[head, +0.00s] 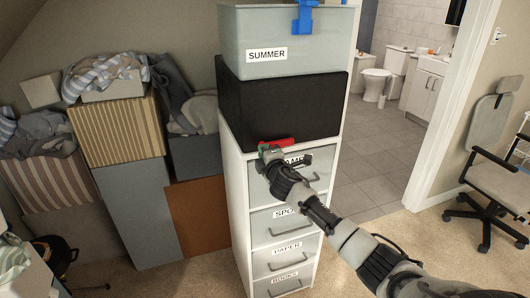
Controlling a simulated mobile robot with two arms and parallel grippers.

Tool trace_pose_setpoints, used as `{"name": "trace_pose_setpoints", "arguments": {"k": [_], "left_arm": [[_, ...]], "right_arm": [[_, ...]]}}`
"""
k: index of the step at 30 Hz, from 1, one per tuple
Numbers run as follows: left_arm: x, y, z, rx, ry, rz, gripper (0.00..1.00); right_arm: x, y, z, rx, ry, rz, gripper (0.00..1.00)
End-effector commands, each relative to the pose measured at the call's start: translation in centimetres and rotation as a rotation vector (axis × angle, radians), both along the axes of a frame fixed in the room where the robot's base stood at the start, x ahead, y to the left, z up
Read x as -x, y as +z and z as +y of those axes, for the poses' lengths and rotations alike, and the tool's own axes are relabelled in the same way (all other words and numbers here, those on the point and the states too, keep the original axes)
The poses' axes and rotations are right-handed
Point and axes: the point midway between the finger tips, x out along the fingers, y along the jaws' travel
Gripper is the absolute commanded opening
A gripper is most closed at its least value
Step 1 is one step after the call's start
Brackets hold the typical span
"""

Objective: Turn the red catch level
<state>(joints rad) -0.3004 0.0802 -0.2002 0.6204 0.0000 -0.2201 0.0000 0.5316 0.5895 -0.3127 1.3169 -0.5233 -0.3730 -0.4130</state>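The red catch (280,142) is at the front of the cabinet, just above the top drawer and at the lower edge of the black box. It lies nearly flat in the picture, its right end a little higher. My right gripper (268,150) is at the catch's left part, just below and in front of it, and partly hides it. The fingers are small and overlap the catch, so I cannot tell whether they are closed on it. My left gripper is not in view.
The white cabinet (237,205) has several labelled drawers; my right arm crosses the top ones. A black box (290,108) and a grey SUMMER box (325,50) with a blue catch (304,18) are stacked on top. Boxes and clothes fill the left; an office chair (490,160) stands right.

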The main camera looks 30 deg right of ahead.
Motion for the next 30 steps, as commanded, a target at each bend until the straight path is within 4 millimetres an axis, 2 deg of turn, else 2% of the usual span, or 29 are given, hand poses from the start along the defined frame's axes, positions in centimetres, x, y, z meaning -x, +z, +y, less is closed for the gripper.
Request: {"name": "trace_pose_setpoints", "arguments": {"k": [12, 13, 18, 26, 30], "left_arm": [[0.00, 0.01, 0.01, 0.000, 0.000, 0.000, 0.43], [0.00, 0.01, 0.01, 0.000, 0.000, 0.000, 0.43], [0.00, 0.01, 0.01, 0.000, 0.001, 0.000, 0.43], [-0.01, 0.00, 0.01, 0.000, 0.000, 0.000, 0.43], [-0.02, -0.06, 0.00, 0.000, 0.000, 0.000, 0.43]], "right_arm": [[0.01, -0.07, 0.06, 0.013, 0.001, 0.003, 0.00], [0.01, -0.07, 0.06, 0.013, 0.001, 0.003, 0.16], [0.00, -0.07, 0.04, 0.011, 0.001, 0.003, 0.40], [0.03, -0.06, 0.03, 0.009, 0.000, 0.002, 0.40], [0.73, -0.13, 0.16, 0.009, 0.000, 0.003, 0.40]]}}
